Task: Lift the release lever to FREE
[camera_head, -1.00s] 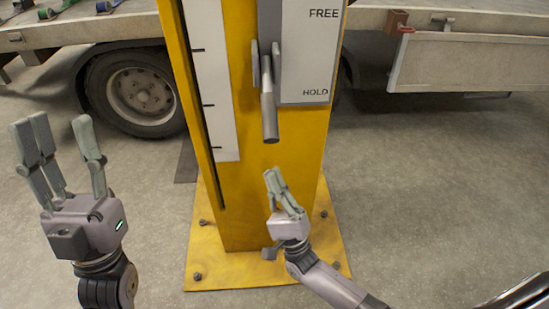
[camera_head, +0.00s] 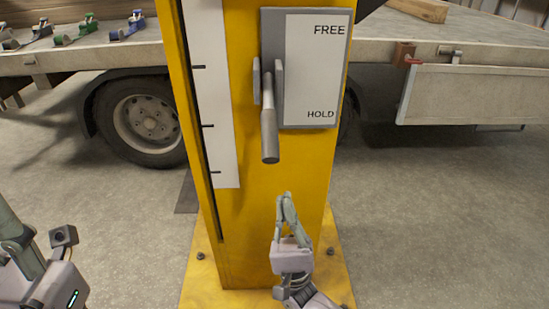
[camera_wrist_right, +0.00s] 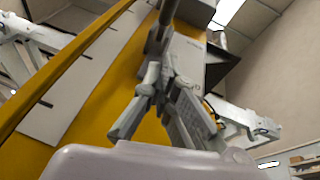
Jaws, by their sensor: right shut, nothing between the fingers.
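The release lever (camera_head: 269,125) is a grey handle on the yellow post (camera_head: 225,215). It hangs downward, its free end below the HOLD mark of the white plate (camera_head: 312,75), which reads FREE at its top. My right gripper (camera_head: 285,198) is shut and empty, just below the lever's end in the picture, fingers pointing up. In the right wrist view, the grey lever (camera_wrist_right: 166,16) shows at the top beyond the fingers; whether they touch cannot be told. My left gripper (camera_head: 22,250) is cut off at the lower left, and its finger opening is unclear.
A white scale strip (camera_head: 208,100) runs down the post's left side. The post stands on a yellow bolted base plate (camera_head: 205,285). Behind it is a trailer with a wheel (camera_head: 148,122) and a side panel (camera_head: 460,93). The floor at right (camera_head: 440,210) is clear.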

